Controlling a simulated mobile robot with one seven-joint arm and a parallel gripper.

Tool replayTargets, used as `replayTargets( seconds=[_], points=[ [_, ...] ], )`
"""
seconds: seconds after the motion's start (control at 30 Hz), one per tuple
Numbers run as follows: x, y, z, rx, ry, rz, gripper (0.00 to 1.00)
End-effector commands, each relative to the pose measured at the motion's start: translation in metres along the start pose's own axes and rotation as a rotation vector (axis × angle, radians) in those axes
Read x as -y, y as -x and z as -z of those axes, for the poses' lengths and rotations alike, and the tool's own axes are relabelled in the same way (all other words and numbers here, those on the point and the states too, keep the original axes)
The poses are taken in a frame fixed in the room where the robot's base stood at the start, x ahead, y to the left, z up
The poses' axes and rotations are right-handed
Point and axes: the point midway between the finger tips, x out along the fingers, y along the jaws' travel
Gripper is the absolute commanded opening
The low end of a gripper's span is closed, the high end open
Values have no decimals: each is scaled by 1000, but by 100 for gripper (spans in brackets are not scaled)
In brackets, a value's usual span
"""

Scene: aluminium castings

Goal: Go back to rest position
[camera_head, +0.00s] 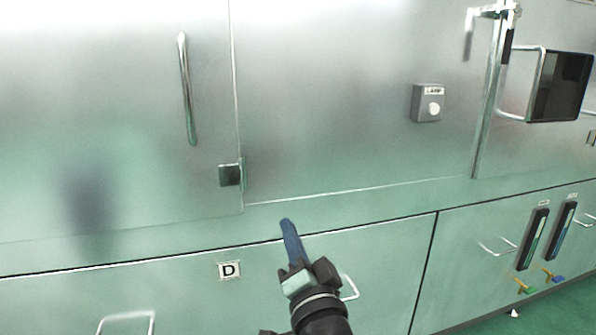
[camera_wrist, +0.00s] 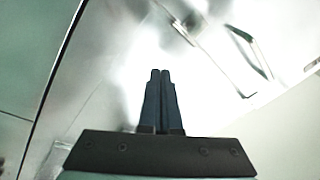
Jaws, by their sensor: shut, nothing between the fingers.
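My gripper (camera_head: 286,222) is at the bottom middle of the head view, pointing up in front of a metal cabinet. Its blue fingers are together with nothing visible between them. In the wrist view my gripper (camera_wrist: 160,73) shows its two dark fingers side by side, closed and empty. Blurred cabinet surfaces lie beyond the fingertips.
The cabinet has a long door handle (camera_head: 187,90), a grey button box (camera_head: 428,103) and a dark screen (camera_head: 562,86). Green floor (camera_head: 570,300) shows at the lower right.

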Motion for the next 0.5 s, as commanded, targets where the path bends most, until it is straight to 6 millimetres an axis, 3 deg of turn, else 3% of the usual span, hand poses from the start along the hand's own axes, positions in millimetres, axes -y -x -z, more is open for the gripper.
replayTargets(
  seconds=[0.03,0.2,0.37,0.5],
  points=[
    [39,2,22,-49,136,40,0],
    [150,34,82,-247,546,105,0],
    [235,87,127,-473,837,113,0],
    [293,146,157,-678,1020,86,0]
  ],
)
